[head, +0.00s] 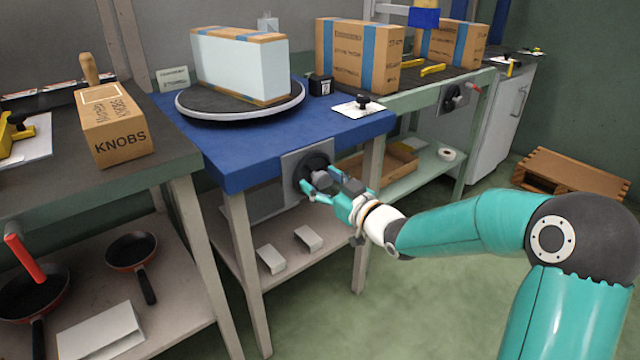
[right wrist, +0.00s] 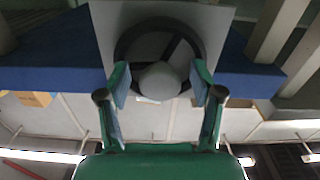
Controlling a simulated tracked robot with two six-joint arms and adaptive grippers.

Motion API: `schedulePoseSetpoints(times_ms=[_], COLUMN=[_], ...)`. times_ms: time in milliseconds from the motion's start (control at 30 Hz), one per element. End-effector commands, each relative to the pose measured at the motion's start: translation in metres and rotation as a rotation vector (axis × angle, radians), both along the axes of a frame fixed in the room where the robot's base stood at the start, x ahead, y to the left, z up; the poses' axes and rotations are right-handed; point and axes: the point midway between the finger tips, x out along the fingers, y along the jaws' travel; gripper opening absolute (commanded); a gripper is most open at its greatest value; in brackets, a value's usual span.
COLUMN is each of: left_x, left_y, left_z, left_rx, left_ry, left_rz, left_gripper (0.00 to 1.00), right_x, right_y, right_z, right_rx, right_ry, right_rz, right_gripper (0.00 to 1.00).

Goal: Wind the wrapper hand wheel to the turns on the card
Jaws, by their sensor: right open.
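The black hand wheel (head: 317,161) is on a grey plate on the front of the blue wrapper table (head: 230,172). It also shows in the right wrist view (right wrist: 126,45), with a pale rounded knob (right wrist: 160,80) in front. My right gripper (head: 320,180) is open at the wheel. In the right wrist view its teal fingers (right wrist: 160,84) stand on either side of the knob, with gaps. A turntable (head: 182,108) on the table bears a pale wrapped box (head: 240,68). A small card (head: 173,77) stands behind it; its print is too small to read. My left gripper is out of view.
A KNOBS box (head: 114,128) stands on the left bench, with pans (head: 131,250) on the shelf below. Strapped cartons (head: 358,55) stand on the bench at right. A paper (head: 352,111) with a black knob lies near the blue table's edge. A pallet (head: 570,172) lies at far right.

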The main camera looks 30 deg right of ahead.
Motion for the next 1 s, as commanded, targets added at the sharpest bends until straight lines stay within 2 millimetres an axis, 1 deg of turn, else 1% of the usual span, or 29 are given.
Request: schedulePoseSetpoints(times_ms=[100,333,367,700,733,867,1000], left_x=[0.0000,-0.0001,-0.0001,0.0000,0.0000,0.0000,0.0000], left_y=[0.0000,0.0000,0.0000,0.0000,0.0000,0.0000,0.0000], left_z=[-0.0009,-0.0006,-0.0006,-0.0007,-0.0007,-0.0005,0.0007], left_rx=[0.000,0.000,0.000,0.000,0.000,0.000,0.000], left_ry=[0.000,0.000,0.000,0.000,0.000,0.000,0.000], left_rz=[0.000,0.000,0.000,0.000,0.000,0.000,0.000], left_gripper=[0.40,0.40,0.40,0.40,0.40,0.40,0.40], right_x=[0.0048,0.0051,0.0051,0.0050,0.0050,0.0052,0.0057], right_y=[0.0004,0.0002,0.0002,-0.0001,-0.0001,0.0000,0.0003], right_z=[-0.0003,-0.0002,-0.0002,0.0002,0.0003,0.0005,0.0009], right_rx=[0.000,0.000,0.000,0.000,0.000,0.025,0.145], right_ry=[0.000,0.001,0.001,0.000,0.000,0.001,0.010], right_rz=[0.000,-0.001,-0.001,-0.001,-0.001,-0.001,0.000], right_gripper=[0.66,0.66,0.64,0.07,0.05,0.05,0.05])
